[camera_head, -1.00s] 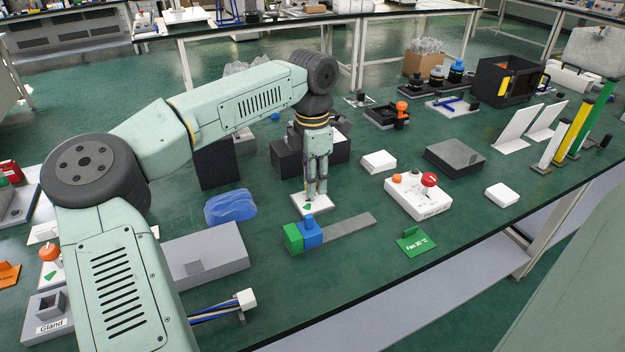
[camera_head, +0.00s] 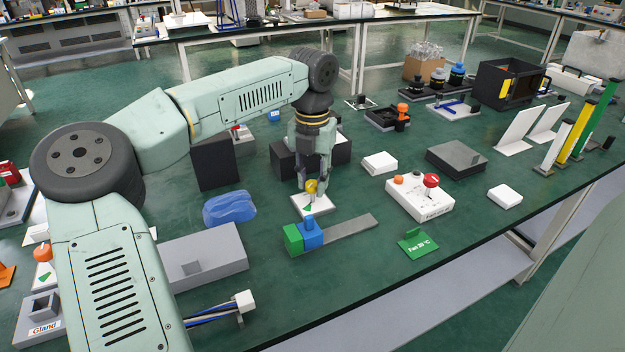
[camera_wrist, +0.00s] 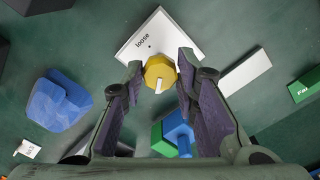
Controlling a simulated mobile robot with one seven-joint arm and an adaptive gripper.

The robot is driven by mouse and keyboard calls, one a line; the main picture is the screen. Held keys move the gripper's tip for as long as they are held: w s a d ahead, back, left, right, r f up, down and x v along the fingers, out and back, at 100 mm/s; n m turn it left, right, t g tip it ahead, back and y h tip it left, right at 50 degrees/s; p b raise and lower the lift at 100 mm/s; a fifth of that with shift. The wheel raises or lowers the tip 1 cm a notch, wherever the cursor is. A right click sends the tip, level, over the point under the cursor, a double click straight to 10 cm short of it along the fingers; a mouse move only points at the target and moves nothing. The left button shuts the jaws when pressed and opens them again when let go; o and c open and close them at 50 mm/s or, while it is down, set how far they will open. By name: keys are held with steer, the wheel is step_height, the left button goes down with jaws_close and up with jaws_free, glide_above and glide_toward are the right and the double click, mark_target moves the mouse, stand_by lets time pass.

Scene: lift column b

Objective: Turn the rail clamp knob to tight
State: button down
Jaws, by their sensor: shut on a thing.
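In the wrist view the knob (camera_wrist: 160,71) has a white pointer bar pointing down the picture, and the plate (camera_wrist: 151,35) carries the word "loose" beside a black dot. My gripper (camera_head: 313,180) reaches down over the plate. In the wrist view my gripper (camera_wrist: 159,68) has one finger on each side of the knob and is shut on it. The left finger's contact is hard to make out. Any "tight" label is hidden or out of view.
A green and blue block pair (camera_head: 304,235) with a grey bar sits just in front of the plate. A blue lump (camera_head: 230,208) lies left. Black blocks (camera_head: 289,160) stand behind. A control box with a red button (camera_head: 419,197) is right.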

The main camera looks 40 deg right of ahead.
mark_target(312, 183)
steer(key=shift+n, duration=0.5)
steer(key=c, duration=1.2)
jaws_free()
steer(key=shift+c, duration=0.2)
steer(key=shift+r, duration=0.1)
step_height(312, 183, up, 12)
